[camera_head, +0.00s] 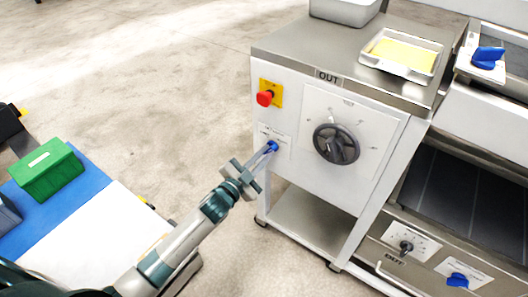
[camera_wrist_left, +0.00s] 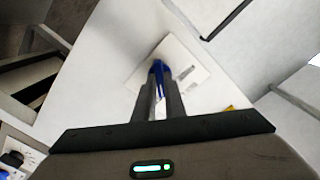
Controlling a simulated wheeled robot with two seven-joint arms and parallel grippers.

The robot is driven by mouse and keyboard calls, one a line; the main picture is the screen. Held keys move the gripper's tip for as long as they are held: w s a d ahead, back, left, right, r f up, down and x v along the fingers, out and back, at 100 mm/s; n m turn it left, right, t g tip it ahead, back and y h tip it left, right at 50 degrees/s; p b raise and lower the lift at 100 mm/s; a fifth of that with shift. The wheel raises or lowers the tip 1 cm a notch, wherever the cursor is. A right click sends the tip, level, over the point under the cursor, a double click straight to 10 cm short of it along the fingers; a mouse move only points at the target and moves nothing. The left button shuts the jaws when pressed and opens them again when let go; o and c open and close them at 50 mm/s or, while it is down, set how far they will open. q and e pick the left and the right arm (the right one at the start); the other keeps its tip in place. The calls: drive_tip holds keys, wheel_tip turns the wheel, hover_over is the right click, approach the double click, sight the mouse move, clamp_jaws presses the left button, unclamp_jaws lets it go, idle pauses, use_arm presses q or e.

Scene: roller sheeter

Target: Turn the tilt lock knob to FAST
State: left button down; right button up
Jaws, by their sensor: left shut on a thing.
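A small blue knob (camera_head: 273,145) sits on a white label plate (camera_head: 275,134) on the front of the white machine cabinet, below the red button. The plate's print is too small to read. My left gripper (camera_head: 267,151) reaches it from the lower left and is shut on the knob. In the left wrist view the blue knob (camera_wrist_left: 157,68) shows between the two fingers of the left gripper (camera_wrist_left: 159,90), with the plate (camera_wrist_left: 185,68) around it. The fingers hide part of the knob, and its pointing direction cannot be told. My right gripper is not in view.
A red button (camera_head: 264,98) on a yellow plate is just above. A large black handwheel (camera_head: 336,144) stands to the right. Other blue knobs are at the top right (camera_head: 488,57) and lower right (camera_head: 458,280). A green box (camera_head: 46,170) is at left. Open floor lies left of the cabinet.

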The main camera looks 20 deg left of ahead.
use_arm(q)
drive_tip(key=shift+m, duration=0.7)
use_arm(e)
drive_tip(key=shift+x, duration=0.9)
use_arm(q)
drive_tip(key=c, duration=1.8)
unclamp_jaws()
drive_tip(key=shift+s, duration=0.15)
drive_tip(key=v, duration=1.7)
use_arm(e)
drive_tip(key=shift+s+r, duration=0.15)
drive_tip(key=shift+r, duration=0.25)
